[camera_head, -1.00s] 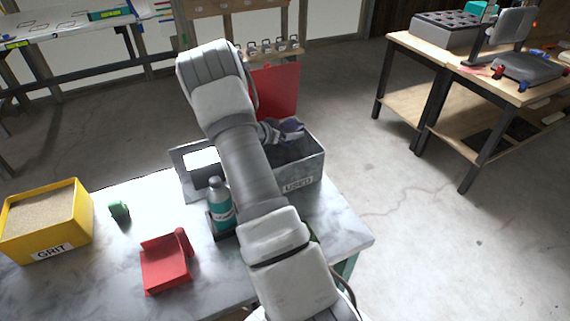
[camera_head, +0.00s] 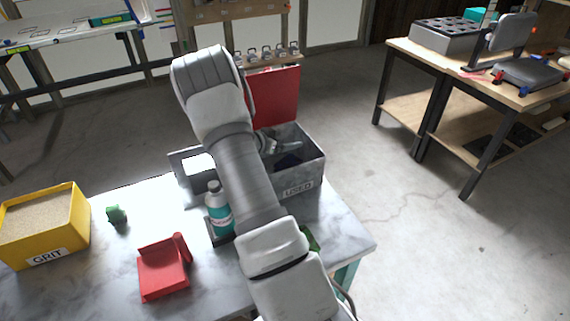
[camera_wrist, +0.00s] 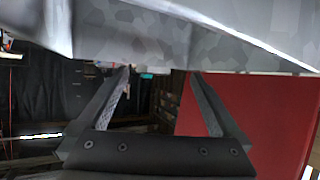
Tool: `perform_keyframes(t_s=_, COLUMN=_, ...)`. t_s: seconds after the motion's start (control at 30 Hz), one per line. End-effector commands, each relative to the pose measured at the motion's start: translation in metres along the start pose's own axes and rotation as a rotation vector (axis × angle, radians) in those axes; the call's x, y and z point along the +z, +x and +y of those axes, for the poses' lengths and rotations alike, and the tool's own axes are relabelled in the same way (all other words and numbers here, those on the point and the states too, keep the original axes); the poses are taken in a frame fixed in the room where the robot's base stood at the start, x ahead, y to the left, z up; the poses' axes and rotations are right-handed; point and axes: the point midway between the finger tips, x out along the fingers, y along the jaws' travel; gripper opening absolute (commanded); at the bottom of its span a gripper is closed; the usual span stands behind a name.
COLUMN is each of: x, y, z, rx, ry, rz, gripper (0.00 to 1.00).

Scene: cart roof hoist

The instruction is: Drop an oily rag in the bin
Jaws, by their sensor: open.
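The bin is a grey galvanised box labelled "USED" (camera_head: 301,186) on the right of the marbled table. Its red lid (camera_head: 275,98) stands open at the back. A dark blue rag (camera_head: 288,160) lies low inside it, partly hidden by my gripper and the front wall. My gripper (camera_head: 288,147) is at the bin's mouth, partly hidden by my arm. In the wrist view my gripper (camera_wrist: 160,75) is open, with nothing between the fingers. The bin's grey wall (camera_wrist: 190,40) crosses the top of that view and the red lid (camera_wrist: 265,115) fills the right.
On the table are a teal-labelled bottle (camera_head: 219,213), a red holder (camera_head: 163,270), a green lump (camera_head: 116,215) and a yellow "GRIT" box (camera_head: 75,235). A green thing (camera_head: 312,240) shows beside my arm. A wooden workbench (camera_head: 430,60) stands at the right, with clear floor between.

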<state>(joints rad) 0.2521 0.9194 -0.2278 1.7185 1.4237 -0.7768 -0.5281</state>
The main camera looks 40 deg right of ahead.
Motion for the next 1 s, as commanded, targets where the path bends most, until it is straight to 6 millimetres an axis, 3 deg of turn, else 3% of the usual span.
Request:
perform_keyframes(t_s=0.3, x=-0.001, y=-0.069, z=-0.001, rx=-0.002, ry=0.0, rz=0.001, gripper=1.0)
perform_keyframes(t_s=0.5, x=-0.001, y=-0.095, z=-0.001, rx=-0.002, ry=0.0, rz=0.001, gripper=1.0)
perform_keyframes(t_s=1.0, x=0.0, y=-0.101, z=0.0, rx=0.0, ry=-0.001, rz=0.001, gripper=1.0)
